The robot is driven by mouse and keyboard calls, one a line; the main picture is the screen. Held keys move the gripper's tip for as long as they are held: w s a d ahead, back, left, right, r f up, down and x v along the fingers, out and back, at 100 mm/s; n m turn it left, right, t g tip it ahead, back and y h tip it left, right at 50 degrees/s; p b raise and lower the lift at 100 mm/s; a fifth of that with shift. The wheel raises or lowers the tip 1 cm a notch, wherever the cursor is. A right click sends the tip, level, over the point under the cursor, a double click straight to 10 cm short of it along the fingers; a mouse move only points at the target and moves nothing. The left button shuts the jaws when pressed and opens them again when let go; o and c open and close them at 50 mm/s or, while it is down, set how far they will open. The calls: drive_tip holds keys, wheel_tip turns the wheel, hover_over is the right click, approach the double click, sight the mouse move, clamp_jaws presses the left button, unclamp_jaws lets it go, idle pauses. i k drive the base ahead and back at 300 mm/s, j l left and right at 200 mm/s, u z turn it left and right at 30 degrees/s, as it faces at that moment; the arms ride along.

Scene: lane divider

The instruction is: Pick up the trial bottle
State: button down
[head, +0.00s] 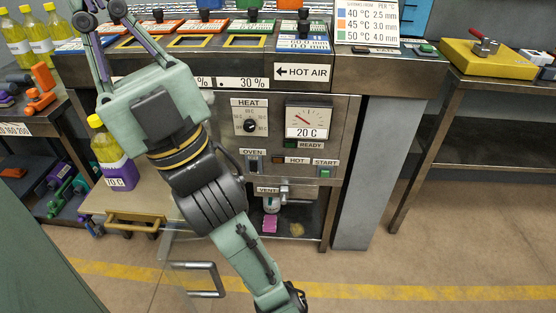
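More yellow bottles with white labels (38,40) stand at the upper left. No label names the trial bottle, so I cannot tell which it is. My gripper (101,14) is above and beyond the sleeved bottle, pointing away toward the top left. Its fingers are apart with nothing visible between them.
A heating bench (345,110) with a dial, gauge and buttons fills the middle. A clear door with a metal handle (205,293) hangs low in front. Orange and green tools (40,90) lie on left shelves. A right table (490,75) holds a yellow block. Floor at right is clear.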

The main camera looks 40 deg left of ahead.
sight(108, 152)
drive_tip(key=l+u, duration=0.25)
drive_tip(key=u, duration=0.2)
drive_tip(key=k+l+u, duration=0.1)
drive_tip(key=u, duration=0.4)
drive_tip(key=j+u, duration=0.1)
drive_tip(key=u, duration=0.25)
drive_tip(key=j+u, duration=0.1)
drive_tip(key=u, duration=0.65)
drive_tip(key=i+u, duration=0.1)
drive_tip(key=i, duration=0.45)
drive_tip(key=i+l, duration=0.25)
drive_tip(key=i+u, duration=0.05)
